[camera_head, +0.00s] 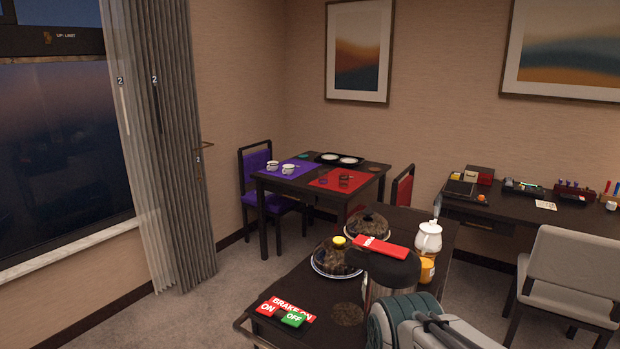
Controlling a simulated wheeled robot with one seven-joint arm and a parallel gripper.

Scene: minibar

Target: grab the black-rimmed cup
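Two small white cups stand on the purple mat (297,177) of the dark table by the far wall. The left cup (272,166) is near the mat's left edge, and the right cup (288,170) is just beside it. Both look dark at the top, but they are too small to tell which has a black rim. Grey and teal parts of my arm show at the bottom right, far from the cups. The fingers of my gripper do not show.
A dark cart (322,312) stands between me and the table. It carries domed plates, a white pot (428,238), a black-topped vessel with a red bar (382,247), and red and green brake signs. A purple chair (254,160) is left of the table. Carpet (225,285) is clear at left.

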